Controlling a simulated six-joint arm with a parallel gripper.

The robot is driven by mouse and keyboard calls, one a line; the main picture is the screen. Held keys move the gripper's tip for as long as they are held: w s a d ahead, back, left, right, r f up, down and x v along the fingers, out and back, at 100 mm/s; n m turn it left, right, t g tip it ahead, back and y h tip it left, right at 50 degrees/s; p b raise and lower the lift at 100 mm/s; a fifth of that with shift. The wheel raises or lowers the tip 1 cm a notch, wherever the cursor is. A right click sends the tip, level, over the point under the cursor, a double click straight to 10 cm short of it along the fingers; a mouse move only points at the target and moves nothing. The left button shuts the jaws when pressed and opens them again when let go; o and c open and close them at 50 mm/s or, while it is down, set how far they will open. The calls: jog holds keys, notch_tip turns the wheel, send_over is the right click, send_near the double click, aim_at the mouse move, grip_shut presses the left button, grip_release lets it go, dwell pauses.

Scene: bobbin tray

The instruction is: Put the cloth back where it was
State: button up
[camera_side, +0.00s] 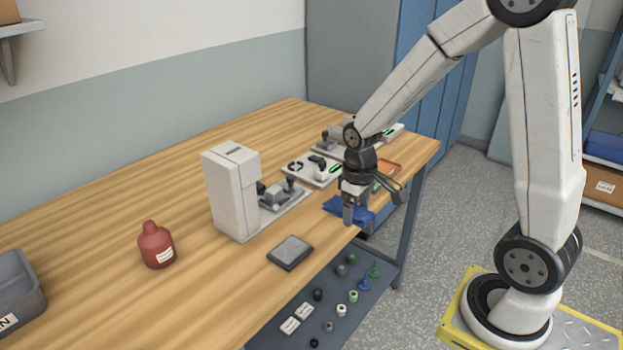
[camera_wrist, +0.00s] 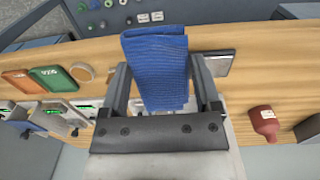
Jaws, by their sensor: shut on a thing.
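The blue cloth (camera_wrist: 157,72) is folded and sits between the two fingers of my gripper (camera_wrist: 160,90) in the wrist view. My gripper is shut on it. In the side view the cloth (camera_side: 340,207) shows beside and below my gripper (camera_side: 358,210), near the front edge of the wooden table. The gripper hides part of the cloth there. I cannot tell whether the cloth touches the table.
A dark grey pad (camera_side: 290,252) lies left of my gripper near the front edge. A white machine (camera_side: 231,190) stands behind it, and a red bottle (camera_side: 156,246) is further left. Orange (camera_wrist: 22,82) and green (camera_wrist: 52,78) plates lie nearby. Bare wood surrounds the bottle.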

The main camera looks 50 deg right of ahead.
jog(key=w, duration=0.1)
jog(key=w+f, duration=0.1)
jog(key=w, duration=0.1)
jog(key=w+d+f, duration=0.1)
jog(key=w, duration=0.1)
jog(key=shift+w+f, duration=0.15)
jog(key=shift+f, duration=0.05)
send_over(321, 233)
jog(key=s, duration=0.1)
notch_tip(321, 233, down, 5)
jog(key=shift+s+a+r, duration=0.1)
jog(key=shift+r, duration=0.05)
jog(key=shift+w+f, duration=0.35)
jog(key=shift+f, duration=0.05)
jog(key=shift+w+f, duration=0.25)
jog(key=shift+f, duration=1.6)
jog(key=shift+f, duration=0.15)
jog(key=o, duration=1)
